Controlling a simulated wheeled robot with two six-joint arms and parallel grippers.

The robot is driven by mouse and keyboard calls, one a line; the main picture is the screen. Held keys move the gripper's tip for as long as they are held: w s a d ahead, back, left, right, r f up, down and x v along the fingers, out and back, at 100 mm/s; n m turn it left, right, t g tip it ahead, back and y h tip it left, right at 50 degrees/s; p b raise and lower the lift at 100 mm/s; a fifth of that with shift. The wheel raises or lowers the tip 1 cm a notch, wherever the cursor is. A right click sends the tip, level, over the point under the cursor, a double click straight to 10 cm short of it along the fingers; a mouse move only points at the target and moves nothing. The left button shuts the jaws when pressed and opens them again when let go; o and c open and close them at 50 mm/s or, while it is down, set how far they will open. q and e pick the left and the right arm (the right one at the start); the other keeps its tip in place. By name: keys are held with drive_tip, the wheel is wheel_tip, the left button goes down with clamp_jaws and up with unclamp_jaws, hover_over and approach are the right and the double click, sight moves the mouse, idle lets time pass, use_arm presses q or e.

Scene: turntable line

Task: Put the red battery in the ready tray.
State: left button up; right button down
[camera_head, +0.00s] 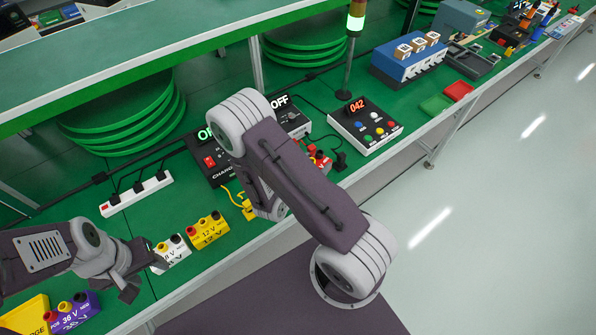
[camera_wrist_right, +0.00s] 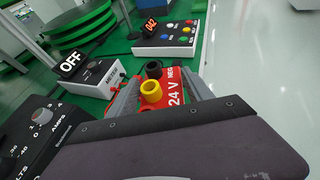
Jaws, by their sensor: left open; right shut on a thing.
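The red battery (camera_wrist_right: 178,90), marked 24 V NEG with a yellow and a black terminal, is between the fingers of my right gripper (camera_wrist_right: 160,94), which is shut on it. In the head view, part of the red battery (camera_head: 321,160) shows past my right arm, which hides the rest and the gripper. My left gripper (camera_head: 142,268) is open, close beside the white battery (camera_head: 171,252); I cannot tell whether they touch. A green shallow tray (camera_head: 436,105) and a red shallow tray (camera_head: 459,90) lie at the right; no ready label is readable.
A yellow battery (camera_head: 207,230) and a purple battery (camera_head: 72,311) stand along the front edge. A meter box (camera_wrist_right: 92,80) reading OFF and a button box (camera_head: 366,126) showing 042 stand near the right gripper. A lamp post (camera_head: 352,50) rises behind. A power strip (camera_head: 136,194) lies left.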

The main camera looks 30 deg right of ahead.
drive_tip(key=d+r, duration=0.1)
drive_tip(key=s+d+r, duration=0.1)
drive_tip(key=s+d, duration=0.1)
drive_tip(key=d, duration=0.1)
drive_tip(key=shift+r, duration=0.4)
drive_tip(key=shift+a, duration=0.1)
